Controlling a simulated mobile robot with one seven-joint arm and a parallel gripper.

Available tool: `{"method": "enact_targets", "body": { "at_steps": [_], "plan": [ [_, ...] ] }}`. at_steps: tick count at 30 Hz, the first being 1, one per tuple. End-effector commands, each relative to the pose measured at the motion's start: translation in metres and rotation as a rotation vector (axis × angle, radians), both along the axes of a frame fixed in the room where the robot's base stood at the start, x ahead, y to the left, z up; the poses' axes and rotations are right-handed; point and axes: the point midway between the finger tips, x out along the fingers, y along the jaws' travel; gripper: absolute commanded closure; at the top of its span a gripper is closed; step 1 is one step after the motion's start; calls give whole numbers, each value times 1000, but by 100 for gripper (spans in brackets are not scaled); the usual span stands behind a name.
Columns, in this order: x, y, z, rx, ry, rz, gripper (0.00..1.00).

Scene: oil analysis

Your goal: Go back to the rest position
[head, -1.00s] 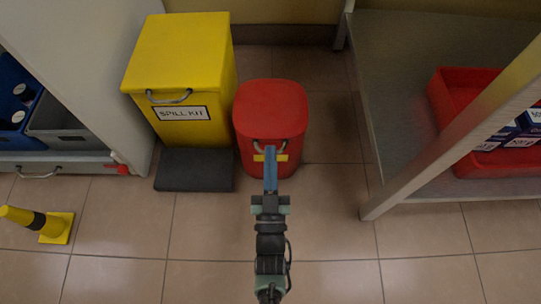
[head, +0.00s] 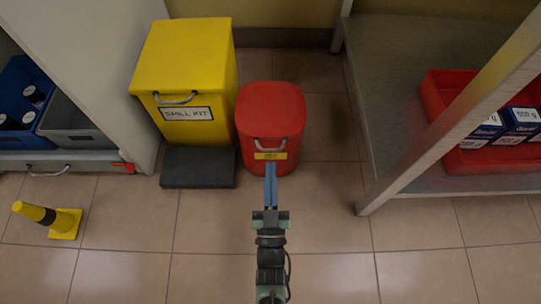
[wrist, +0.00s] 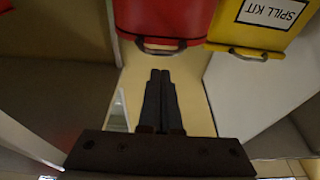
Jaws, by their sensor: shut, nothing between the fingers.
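My gripper (head: 271,166) reaches forward at the middle of the head view, its blue fingers together and empty. Its tips lie in front of the red bin (head: 270,112), just below the yellow label in the picture. The bin's lid is closed and its grey handle is clear of the fingers. In the wrist view my gripper (wrist: 160,74) shows as two dark fingers side by side with nothing between them. The red bin (wrist: 165,18) and its handle appear beyond the tips, apart from them.
The yellow spill kit box (head: 185,75) stands left of the bin, with a dark block (head: 198,167) before it. A metal shelf (head: 395,195) with a red tray (head: 432,97) of boxes stands at right.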

Motion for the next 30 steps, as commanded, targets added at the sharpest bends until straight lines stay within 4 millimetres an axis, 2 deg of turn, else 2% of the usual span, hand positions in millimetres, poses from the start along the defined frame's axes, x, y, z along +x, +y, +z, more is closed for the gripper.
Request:
{"method": "enact_targets", "body": {
  "at_steps": [3,9,14,17,20,23,27,29,30],
  "plan": [
    [-13,0,-17,0,2,0,100],
    [-25,0,-31,0,-2,0,100],
    [-28,0,-33,0,-4,0,100],
    [-18,-1,-18,-2,-17,0,100],
    [9,-3,20,-7,-44,-3,100],
    [47,-6,80,-13,-83,-7,100],
    [96,-9,178,-19,-139,-13,100],
    [112,-10,222,-21,-163,-16,100],
    [122,-10,251,-21,-178,-17,100]
  ]
}}
